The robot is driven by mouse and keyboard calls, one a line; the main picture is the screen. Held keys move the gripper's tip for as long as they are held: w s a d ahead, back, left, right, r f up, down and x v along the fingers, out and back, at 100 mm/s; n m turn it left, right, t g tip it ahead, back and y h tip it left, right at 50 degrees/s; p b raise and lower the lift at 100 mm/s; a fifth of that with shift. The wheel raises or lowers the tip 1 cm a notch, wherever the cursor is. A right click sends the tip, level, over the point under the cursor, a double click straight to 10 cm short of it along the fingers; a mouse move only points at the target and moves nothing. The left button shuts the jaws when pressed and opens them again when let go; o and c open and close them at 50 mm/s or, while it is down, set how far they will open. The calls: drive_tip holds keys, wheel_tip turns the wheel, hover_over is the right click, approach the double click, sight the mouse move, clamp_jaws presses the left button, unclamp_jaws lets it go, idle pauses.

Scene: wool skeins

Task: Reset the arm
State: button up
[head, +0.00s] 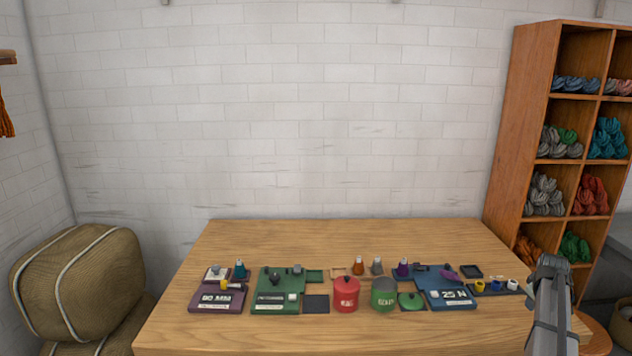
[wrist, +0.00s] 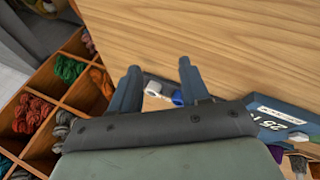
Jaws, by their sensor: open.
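Beyond and between the fingers a white and a blue small item (wrist: 176,97) lie on the table. In the head view my arm stands at the right edge of the wooden table (head: 330,238), and its fingers cannot be made out there. A blue board marked 25 (head: 455,297) is left of the arm; it also shows at the right of the wrist view (wrist: 275,117).
A purple board (head: 215,297), a green board (head: 275,305), a red canister (head: 346,297) and a green canister (head: 384,297) stand along the table. A wooden shelf with wool skeins (head: 522,120) rises behind the arm at right. The table's back strip is clear.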

drive_tip(key=s+d+f+m+h, duration=0.25)
drive_tip(key=s+d+m, duration=0.35)
drive_tip(key=s+d, duration=0.55)
drive_tip(key=s+f+m, duration=0.3)
drive_tip(key=s+f, duration=0.1)
drive_tip(key=f, duration=0.1)
drive_tip(key=s+a+f+n+g+y, duration=0.1)
drive_tip(key=a+f+y, duration=0.1)
drive_tip(key=a+f, duration=0.85)
drive_tip(key=s+a+f+g+y, duration=0.1)
drive_tip(key=a+f, duration=0.6)
drive_tip(key=a, duration=0.6)
drive_tip(key=s+a+f+n+g+y, duration=0.1)
drive_tip(key=a+f+y, duration=0.1)
drive_tip(key=a+f, duration=0.85)
drive_tip(key=s+a+f+n+g+y, duration=0.1)
drive_tip(key=s+a+f+g, duration=0.15)
drive_tip(key=s+a, duration=0.5)
drive_tip(key=s+a+f+n+g+y, duration=0.1)
drive_tip(key=s+a+f, duration=0.35)
drive_tip(key=a, duration=0.65)
drive_tip(key=s+a+g, duration=0.2)
drive_tip(key=s+a, duration=0.3)
drive_tip(key=s, duration=0.4)
drive_tip(key=s+a+f+n+g, duration=0.1)
drive_tip(key=s+a+g, duration=0.2)
drive_tip(key=s, duration=0.6)
drive_tip(key=shift+s+a+f+h, duration=0.25)
drive_tip(key=shift+a+h, duration=0.2)
drive_tip(key=shift+a, duration=0.8)
